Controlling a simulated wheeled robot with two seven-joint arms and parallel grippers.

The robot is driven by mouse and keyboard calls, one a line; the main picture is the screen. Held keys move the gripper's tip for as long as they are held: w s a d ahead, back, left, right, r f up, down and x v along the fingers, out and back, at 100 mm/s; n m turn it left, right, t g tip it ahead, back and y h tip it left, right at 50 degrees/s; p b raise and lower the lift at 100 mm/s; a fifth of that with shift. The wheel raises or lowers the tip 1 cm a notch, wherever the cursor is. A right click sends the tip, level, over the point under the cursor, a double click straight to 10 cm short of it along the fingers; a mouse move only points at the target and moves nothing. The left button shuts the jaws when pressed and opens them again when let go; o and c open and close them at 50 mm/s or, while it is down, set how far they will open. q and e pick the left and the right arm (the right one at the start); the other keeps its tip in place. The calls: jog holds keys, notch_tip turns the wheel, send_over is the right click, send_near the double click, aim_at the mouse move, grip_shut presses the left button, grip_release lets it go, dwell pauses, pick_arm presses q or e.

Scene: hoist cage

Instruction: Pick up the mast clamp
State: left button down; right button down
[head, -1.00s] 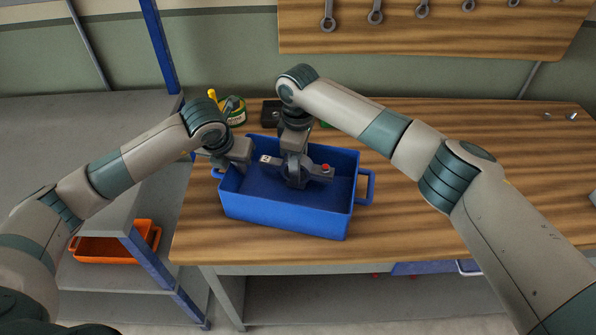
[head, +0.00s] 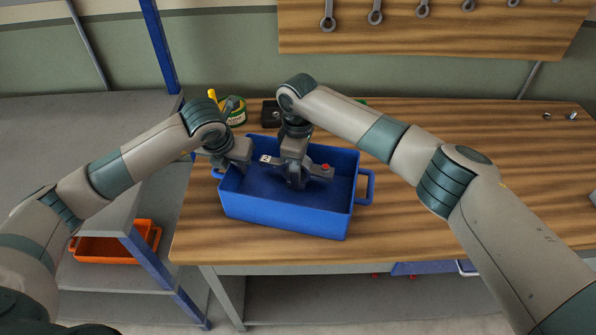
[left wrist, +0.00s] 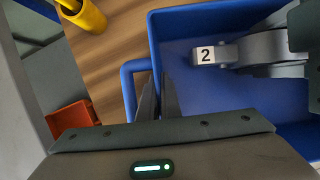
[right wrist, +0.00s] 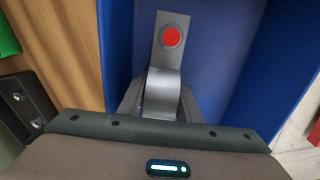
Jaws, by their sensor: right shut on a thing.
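The mast clamp (head: 318,173) is a grey part with a white "2" label at its left end and a red round spot at its right end. It lies inside the blue bin (head: 285,215). My right gripper (head: 296,180) points down into the bin and is shut on the clamp's middle, which it partly hides. The red-spotted end (right wrist: 171,38) shows in the right wrist view, the label (left wrist: 206,54) in the left wrist view. My left gripper (left wrist: 159,98) is at the bin's left wall, its fingers close together on either side of the rim.
The bin stands on a wooden bench (head: 430,230); its right side is clear. Behind it are a green-and-yellow tin (head: 235,112) and a dark box (head: 270,113). A grey shelf with an orange bin (head: 115,248) stands left. Wrenches hang on the back board (head: 430,30).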

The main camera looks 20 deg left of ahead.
jog(key=shift+r, duration=0.2)
notch_tip(320, 180, up, 10)
jog(key=shift+f, duration=0.1)
dwell(0.6)
pick_arm(q)
jog(key=c, duration=1.9)
grip_release()
jog(key=shift+r, duration=0.1)
jog(key=v, duration=1.1)
jog(key=shift+s+r, duration=0.15)
jog(key=shift+r, duration=0.2)
